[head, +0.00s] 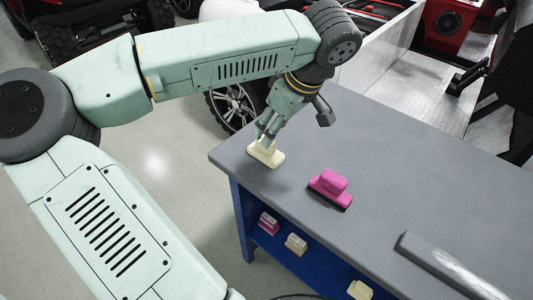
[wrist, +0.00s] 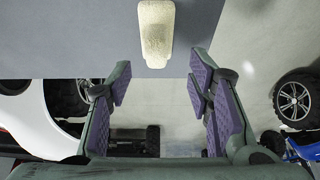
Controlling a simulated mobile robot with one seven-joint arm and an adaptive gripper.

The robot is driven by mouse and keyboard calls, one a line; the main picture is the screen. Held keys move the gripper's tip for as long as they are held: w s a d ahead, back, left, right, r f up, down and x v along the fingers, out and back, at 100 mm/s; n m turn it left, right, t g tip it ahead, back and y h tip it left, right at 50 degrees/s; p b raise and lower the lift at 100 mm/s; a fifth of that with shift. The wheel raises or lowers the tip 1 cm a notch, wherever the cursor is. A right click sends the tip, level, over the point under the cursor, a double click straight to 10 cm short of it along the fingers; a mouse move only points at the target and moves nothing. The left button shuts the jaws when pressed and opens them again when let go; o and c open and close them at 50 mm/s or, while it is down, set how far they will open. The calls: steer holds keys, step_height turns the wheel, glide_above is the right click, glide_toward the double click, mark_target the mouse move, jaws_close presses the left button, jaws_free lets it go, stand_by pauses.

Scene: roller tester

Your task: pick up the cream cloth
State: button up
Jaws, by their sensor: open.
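The cream cloth (head: 267,158) looks like a small block with a raised grip on a flat base. It lies on the grey tabletop near its left corner in the head view. In the wrist view the cream cloth (wrist: 156,32) is at the top centre, close to the table edge. My gripper (head: 265,138) is right at the cloth's top in the head view; whether they touch is hard to tell. In the wrist view my gripper (wrist: 158,82) is open, with nothing between its purple-padded fingers, and the cloth lies beyond the fingertips.
A pink block with a dark base (head: 331,188) lies right of the cloth on the grey table (head: 400,170). A grey bar (head: 450,268) is at lower right. Small pink and cream blocks sit on the blue shelf below. Vehicles stand behind the table.

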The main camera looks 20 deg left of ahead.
mark_target(271, 157)
steer(key=b+x, duration=0.1)
steer(key=x, duration=0.2)
steer(key=b+x, duration=0.1)
steer(key=x, duration=0.3)
steer(key=shift+w+b, duration=0.25)
steer(key=shift+b, duration=0.1)
steer(key=shift+r, duration=0.1)
steer(key=shift+c, duration=0.2)
jaws_close()
